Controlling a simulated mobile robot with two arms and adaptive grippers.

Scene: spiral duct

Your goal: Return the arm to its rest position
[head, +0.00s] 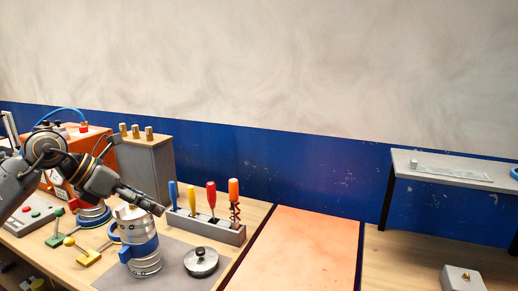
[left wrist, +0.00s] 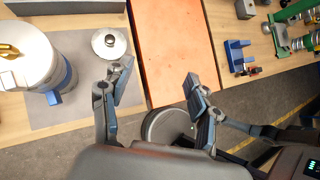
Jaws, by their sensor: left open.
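My left gripper (head: 148,204) reaches in from the left over the workbench, above the metal duct canister with a blue band (head: 141,250). In the left wrist view the left gripper (left wrist: 158,88) has its two fingers spread apart with nothing between them. The same canister stands at the left of that view (left wrist: 35,62), apart from the fingers. A round metal lid with a dark knob (head: 201,262) lies on the grey mat to the right of the canister. My right gripper is in neither view.
A grey rack (head: 209,228) holds several coloured-handled tools behind the mat. A grey cabinet (head: 147,166) and an orange machine (head: 92,150) stand at the back left. An orange panel (head: 300,250) is bare. A raised shelf (head: 450,170) stands at the right.

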